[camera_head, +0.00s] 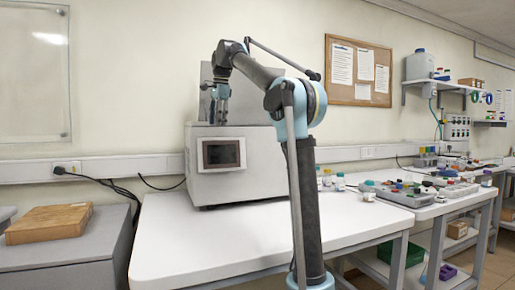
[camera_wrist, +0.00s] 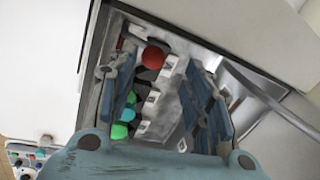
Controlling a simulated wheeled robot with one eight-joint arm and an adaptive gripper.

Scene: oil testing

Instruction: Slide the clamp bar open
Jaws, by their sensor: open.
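The grey testing machine (camera_head: 260,155) stands on the white bench and has a dark screen on its front. My gripper (camera_head: 219,117) points down at the machine's upper left part, above the screen. In the wrist view, my gripper (camera_wrist: 162,85) has its two blue-grey fingers spread apart with nothing held between them. Below and between the fingers are a red knob-like ball (camera_wrist: 154,58), several teal and green rounded parts and white brackets. A bent grey metal bar (camera_wrist: 255,88) runs to the right of the fingers; I cannot tell whether it is the clamp bar. Contact is unclear.
The white bench (camera_head: 240,235) is clear in front of the machine. Small bottles (camera_head: 339,182) stand right of the machine. Trays of coloured items (camera_head: 410,193) lie further right. A cardboard box (camera_head: 48,223) lies on a grey cabinet at left.

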